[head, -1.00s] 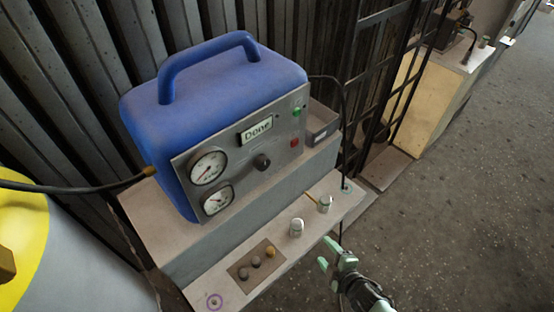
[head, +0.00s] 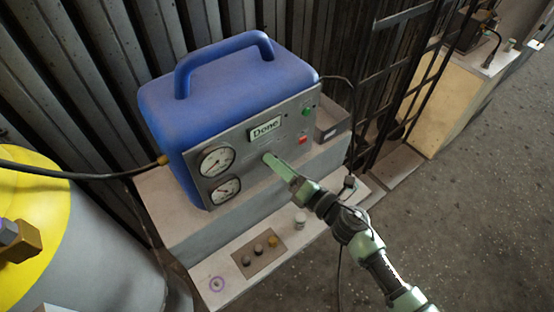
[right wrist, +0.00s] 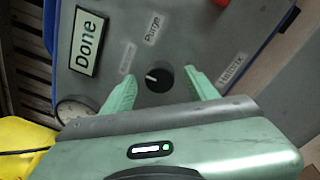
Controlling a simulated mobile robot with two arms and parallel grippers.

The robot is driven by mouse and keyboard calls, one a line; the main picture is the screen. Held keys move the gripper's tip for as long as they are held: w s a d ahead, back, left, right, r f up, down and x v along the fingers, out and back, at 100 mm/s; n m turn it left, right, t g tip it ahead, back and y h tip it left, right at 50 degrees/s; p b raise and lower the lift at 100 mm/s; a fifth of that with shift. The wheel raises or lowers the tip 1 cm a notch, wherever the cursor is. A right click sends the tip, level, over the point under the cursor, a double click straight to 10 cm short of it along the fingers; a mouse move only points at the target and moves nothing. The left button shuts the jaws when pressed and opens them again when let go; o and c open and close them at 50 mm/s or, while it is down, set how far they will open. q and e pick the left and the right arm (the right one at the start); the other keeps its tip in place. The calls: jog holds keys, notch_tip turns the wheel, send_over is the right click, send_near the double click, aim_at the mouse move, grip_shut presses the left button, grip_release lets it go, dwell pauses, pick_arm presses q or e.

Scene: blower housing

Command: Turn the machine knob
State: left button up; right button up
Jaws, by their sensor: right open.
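The blue machine (head: 225,85) has a grey front panel with a "Done" label (head: 265,128). Its black knob (right wrist: 159,79), with a white mark, shows in the right wrist view below the word "Purge" (right wrist: 153,33). In the head view my arm and gripper hide the knob. My right gripper (head: 272,162) reaches the panel from the lower right. In the right wrist view the gripper (right wrist: 161,80) is open, one finger on each side of the knob, with a gap visible on both sides. My left gripper is not in view.
Two gauges (head: 216,162) sit left of the knob. A green button (head: 307,110) and red button (head: 303,139) sit to the right. Below is a ledge (head: 235,290) with small knobs and a metal cylinder (head: 300,220). A yellow and grey tank (head: 100,270) stands at left.

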jog(key=shift+w+a, duration=0.35)
grip_shut()
jog(key=m, duration=0.4)
jog(key=m+t, duration=0.1)
jog(key=m, duration=0.7)
jog(key=shift+f+t+b, duration=0.3)
jog(key=shift+b, duration=0.1)
jog(key=shift+s+m, duration=0.1)
jog(key=shift+m, duration=0.3)
